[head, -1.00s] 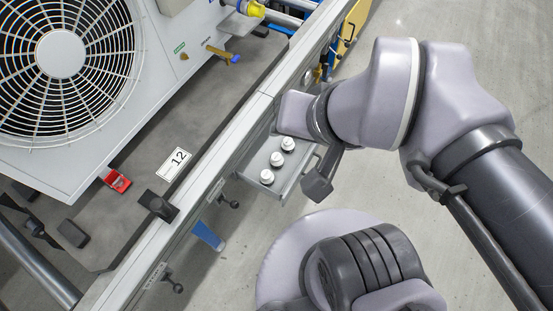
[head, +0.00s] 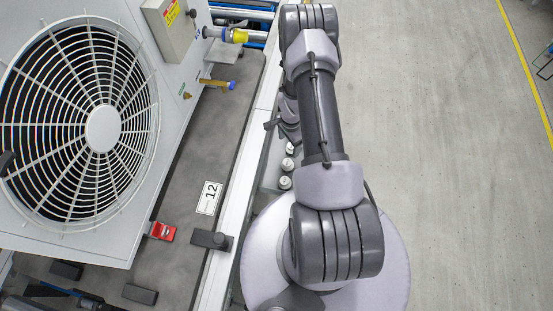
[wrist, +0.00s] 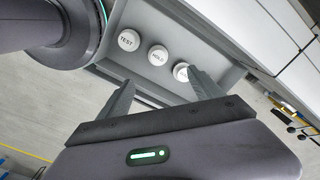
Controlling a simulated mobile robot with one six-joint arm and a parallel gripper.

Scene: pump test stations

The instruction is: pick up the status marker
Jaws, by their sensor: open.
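Three round white status markers sit in a row in a small grey tray (wrist: 220,60). In the wrist view one reads TEST (wrist: 128,40), the middle one reads HOLD (wrist: 158,55), and the third marker (wrist: 182,72) is partly hidden behind a finger, its label unreadable. In the head view two of the markers show clearly, one (head: 285,183) nearer and one (head: 288,164) behind it. My gripper (wrist: 164,90) is open and empty; its right finger overlaps the third marker in the picture. I cannot tell whether it touches.
The tray hangs at the side of a grey bench (head: 232,185). On the bench stand a large fan unit (head: 172,100), a card marked 12 (head: 209,198), a red clip (head: 162,231) and a dark clamp (head: 211,240). The floor (head: 440,150) at right is open.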

